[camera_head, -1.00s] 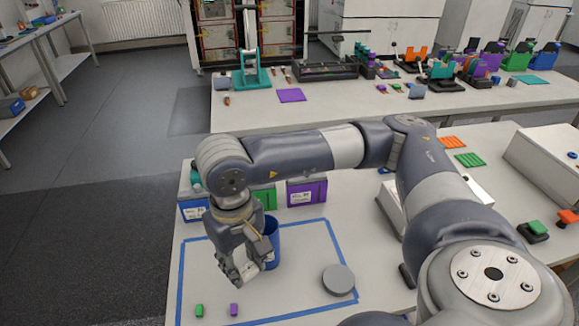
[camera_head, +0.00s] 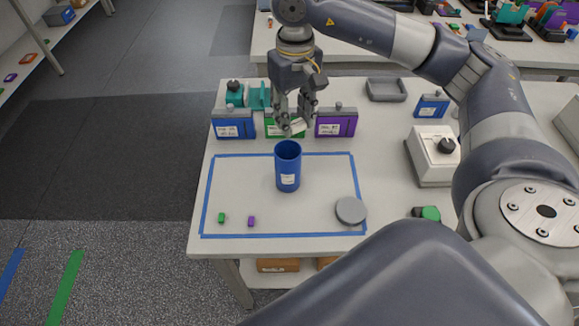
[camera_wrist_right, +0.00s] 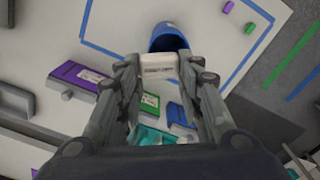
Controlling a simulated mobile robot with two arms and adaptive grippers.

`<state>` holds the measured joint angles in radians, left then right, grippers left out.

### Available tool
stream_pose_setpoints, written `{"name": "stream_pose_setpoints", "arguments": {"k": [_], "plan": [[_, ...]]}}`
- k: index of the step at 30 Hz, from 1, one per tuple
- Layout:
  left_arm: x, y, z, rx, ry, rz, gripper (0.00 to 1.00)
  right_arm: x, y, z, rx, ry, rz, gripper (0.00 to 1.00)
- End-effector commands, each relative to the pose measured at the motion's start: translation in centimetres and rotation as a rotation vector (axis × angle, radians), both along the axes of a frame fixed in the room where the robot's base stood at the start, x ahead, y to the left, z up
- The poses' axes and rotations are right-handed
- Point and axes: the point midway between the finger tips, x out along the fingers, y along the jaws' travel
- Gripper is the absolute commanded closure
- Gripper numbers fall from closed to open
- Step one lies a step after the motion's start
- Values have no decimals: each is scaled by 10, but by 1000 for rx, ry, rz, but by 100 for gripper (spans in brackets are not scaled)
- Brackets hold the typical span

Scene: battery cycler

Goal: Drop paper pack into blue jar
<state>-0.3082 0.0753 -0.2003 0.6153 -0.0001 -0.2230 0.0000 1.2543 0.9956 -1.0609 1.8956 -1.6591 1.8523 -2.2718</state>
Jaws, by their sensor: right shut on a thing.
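The blue jar (camera_head: 288,172) stands upright and open inside the blue tape outline on the table. My right gripper (camera_head: 292,118) is shut on the white paper pack (camera_head: 297,127), held just behind and above the jar's rim in the head view. The right wrist view shows the pack (camera_wrist_right: 158,67) between the fingertips, overlapping the near edge of the jar (camera_wrist_right: 168,36) in the picture. The pack is outside the jar's opening as seen there. My left gripper is not in view.
Blue (camera_head: 233,124), green (camera_head: 272,129) and purple (camera_head: 336,123) boxes stand behind the jar. A grey round lid (camera_head: 351,211) lies right of it. Small green (camera_head: 222,217) and purple (camera_head: 251,221) blocks lie at the front left. The taped area left of the jar is clear.

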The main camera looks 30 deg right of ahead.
Motion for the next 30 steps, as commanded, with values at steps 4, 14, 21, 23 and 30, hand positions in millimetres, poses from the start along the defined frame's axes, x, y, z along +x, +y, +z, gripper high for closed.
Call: {"name": "stream_pose_setpoints", "arguments": {"k": [4, 14, 21, 23, 30], "plan": [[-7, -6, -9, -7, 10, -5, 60, 0, 0, -18, -1, 1, 0, 78], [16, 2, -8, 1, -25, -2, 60, 0, 0, -21, 0, -1, 0, 78], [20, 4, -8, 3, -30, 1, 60, 0, 0, -21, 0, 0, 0, 43], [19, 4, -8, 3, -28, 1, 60, 0, 0, -21, 0, 0, 0, 43], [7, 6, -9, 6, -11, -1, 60, 0, 0, -15, 0, -2, -1, 43]]}}
